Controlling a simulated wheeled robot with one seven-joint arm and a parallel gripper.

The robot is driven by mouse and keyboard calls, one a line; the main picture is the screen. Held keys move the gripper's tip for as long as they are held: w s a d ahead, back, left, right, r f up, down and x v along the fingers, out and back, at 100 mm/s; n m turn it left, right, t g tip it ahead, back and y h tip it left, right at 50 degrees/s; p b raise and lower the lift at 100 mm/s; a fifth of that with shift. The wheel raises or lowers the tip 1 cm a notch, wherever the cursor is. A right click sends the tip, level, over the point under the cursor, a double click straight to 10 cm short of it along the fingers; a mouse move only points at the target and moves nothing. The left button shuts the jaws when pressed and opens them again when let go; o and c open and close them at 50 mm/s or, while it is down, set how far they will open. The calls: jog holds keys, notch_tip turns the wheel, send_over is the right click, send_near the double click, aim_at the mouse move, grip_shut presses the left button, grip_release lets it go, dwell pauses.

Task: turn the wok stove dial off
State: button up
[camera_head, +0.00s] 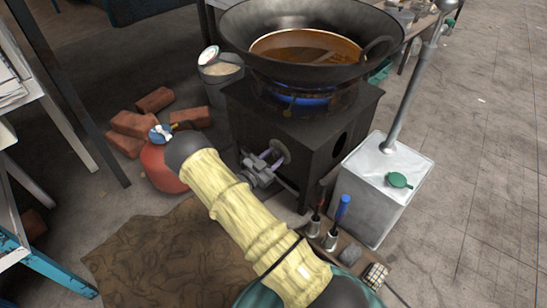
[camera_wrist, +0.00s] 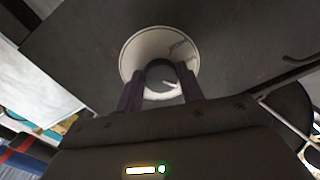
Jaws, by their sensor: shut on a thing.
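The wok stove (camera_head: 280,135) is a dark box stand with the large black wok (camera_head: 240,30) on top. Blue flame (camera_head: 300,98) shows under the wok. The stove dial (camera_head: 283,148) is on the front face, partly hidden by my fingers. In the wrist view it is a pale round plate (camera_wrist: 133,55) with a dark knob (camera_wrist: 160,74) at its centre, bearing a light pointer mark. My gripper (camera_head: 268,158) is at the dial, its two purplish fingers on either side of the knob, shut on it. The fingers also show in the wrist view (camera_wrist: 160,85).
A red gas cylinder (camera_head: 160,168) stands left of the gripper, with bricks (camera_head: 155,100) and a bucket (camera_head: 222,85) behind. A grey metal box (camera_head: 385,170) stands close on the right.

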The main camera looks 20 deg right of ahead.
jog(key=m+p, duration=0.1)
jog(key=m, duration=0.2)
jog(key=shift+r, duration=0.15)
jog(key=shift+s+m+h+p, duration=0.1)
jog(key=shift+m+h+p, duration=0.35)
jog(key=shift+m, duration=1.75)
jog(key=o, duration=1)
jog(key=shift+a, duration=0.1)
jog(key=p+v, duration=0.6)
jog(key=v, duration=1.1)
jog(key=shift+s+p, duration=0.2)
jog(key=shift+p, duration=0.15)
jog(key=shift+s+a, duration=0.1)
jog(key=shift+a, duration=0.05)
